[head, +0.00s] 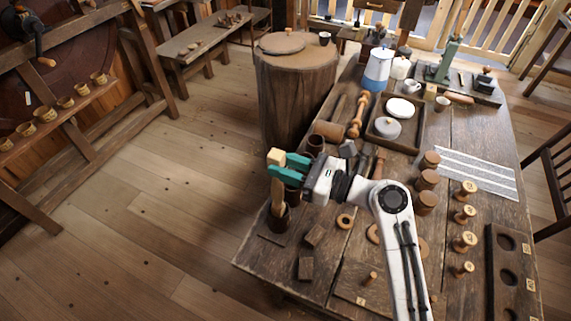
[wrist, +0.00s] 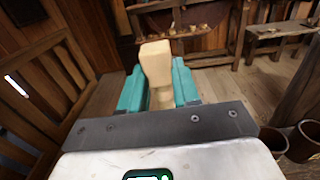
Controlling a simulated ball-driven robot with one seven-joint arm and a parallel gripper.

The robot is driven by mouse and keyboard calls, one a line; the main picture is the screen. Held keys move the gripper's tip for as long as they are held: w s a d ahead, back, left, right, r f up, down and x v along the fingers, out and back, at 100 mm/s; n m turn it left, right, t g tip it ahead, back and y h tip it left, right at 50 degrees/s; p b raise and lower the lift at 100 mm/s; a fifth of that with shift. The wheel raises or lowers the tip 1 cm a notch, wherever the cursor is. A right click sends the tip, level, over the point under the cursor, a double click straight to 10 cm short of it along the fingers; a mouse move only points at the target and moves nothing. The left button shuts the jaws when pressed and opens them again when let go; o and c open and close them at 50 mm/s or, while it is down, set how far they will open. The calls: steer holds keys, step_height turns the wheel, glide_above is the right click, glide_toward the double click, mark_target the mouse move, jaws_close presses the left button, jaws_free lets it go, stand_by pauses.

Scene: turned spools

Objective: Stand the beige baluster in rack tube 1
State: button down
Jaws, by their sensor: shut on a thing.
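My gripper (head: 288,160) is shut on the beige baluster (head: 276,156), above the table's left edge. In the wrist view the baluster's pale, squared end (wrist: 156,62) stands up between the teal fingers (wrist: 160,92), with a narrower part below. A tan stick-like piece (head: 277,190) shows under the fingers, above a dark cup (head: 279,219); I cannot tell whether it belongs to the baluster. A dark wooden rack (head: 493,270) with round openings and small pale labels lies at the right edge; I cannot read which is tube 1.
Dark cups (head: 315,144) stand along the table's left side. Several knobbed pegs (head: 464,214) and round wooden pieces (head: 428,179) stand between my arm and the rack. A tray (head: 412,139) with pale lidded pieces lies farther back. Bare floor (head: 160,220) is left of the table.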

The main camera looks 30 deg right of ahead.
steer(key=shift+f, duration=0.1)
steer(key=shift+f, duration=1.35)
steer(key=c, duration=0.7)
jaws_free()
steer(key=shift+c, duration=0.2)
steer(key=shift+b, duration=0.3)
steer(key=b+v, duration=0.1)
steer(key=v, duration=0.9)
steer(key=shift+s+d+b, duration=0.25)
steer(key=shift+s+b, duration=0.05)
